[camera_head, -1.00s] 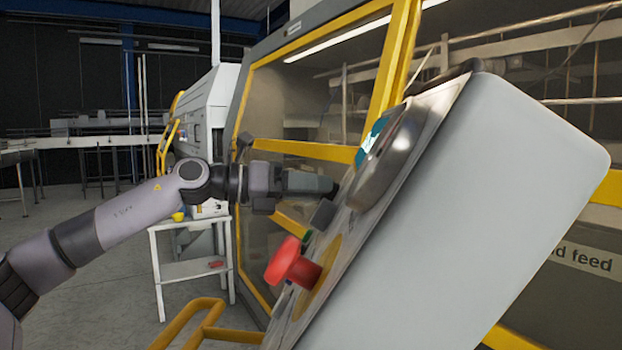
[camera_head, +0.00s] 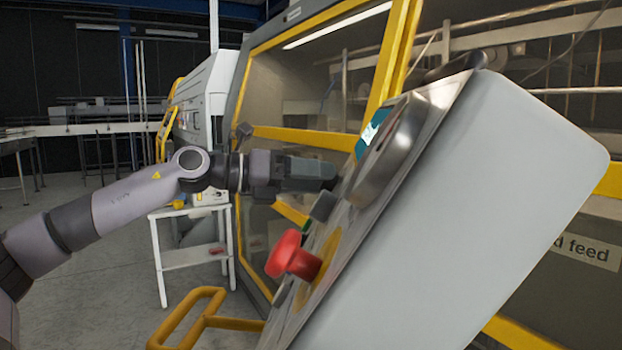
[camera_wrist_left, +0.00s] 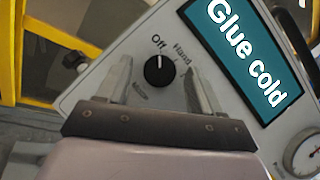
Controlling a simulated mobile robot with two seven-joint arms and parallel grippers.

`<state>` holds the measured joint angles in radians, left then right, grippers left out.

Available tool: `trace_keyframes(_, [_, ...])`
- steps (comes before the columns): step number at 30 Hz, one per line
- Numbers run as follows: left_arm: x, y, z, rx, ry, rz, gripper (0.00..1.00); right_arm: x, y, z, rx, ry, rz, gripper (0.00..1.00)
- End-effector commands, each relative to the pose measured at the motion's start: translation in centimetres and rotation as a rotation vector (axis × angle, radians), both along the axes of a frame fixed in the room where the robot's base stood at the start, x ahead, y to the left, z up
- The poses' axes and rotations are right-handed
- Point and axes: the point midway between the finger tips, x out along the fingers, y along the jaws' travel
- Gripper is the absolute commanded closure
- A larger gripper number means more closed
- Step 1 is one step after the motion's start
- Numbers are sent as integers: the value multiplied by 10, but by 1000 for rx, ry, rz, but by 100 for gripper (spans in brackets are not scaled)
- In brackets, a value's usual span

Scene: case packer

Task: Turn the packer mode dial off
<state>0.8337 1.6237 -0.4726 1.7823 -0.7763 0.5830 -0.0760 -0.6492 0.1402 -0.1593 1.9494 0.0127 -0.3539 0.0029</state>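The packer mode dial (camera_wrist_left: 159,72) is a round black knob on the grey panel in the left wrist view. Its white mark points up, toward the word "Off"; "Hand" is printed to the upper right, and a label at lower left is too blurred to read. My left gripper (camera_wrist_left: 160,88) has one finger on each side of the dial, with visible gaps to it. In the head view the left gripper (camera_head: 334,172) reaches the face of the tilted control box (camera_head: 490,190); the dial is hidden there. My right gripper is not in view.
A red mushroom button (camera_head: 290,255) sticks out below the gripper. A gauge (camera_wrist_left: 306,153) and a teal screen (camera_wrist_left: 238,50) reading "Glue cold" are on the panel. A yellow rail (camera_head: 195,315) stands below, a white side table (camera_head: 190,255) behind.

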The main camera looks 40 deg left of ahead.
Motion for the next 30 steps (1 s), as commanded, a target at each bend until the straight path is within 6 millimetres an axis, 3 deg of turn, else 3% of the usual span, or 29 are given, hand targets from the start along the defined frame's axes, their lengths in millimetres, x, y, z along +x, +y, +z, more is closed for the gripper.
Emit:
trace_keyframes(8, [-7, 6, -2, 1, -1, 3, 34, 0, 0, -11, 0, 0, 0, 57])
trace_keyframes(21, [-51, 33, 4, 2, -2, 4, 34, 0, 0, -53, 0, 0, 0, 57])
trace_keyframes(30, [-61, 38, 9, 0, 0, 0, 34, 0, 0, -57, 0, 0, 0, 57])
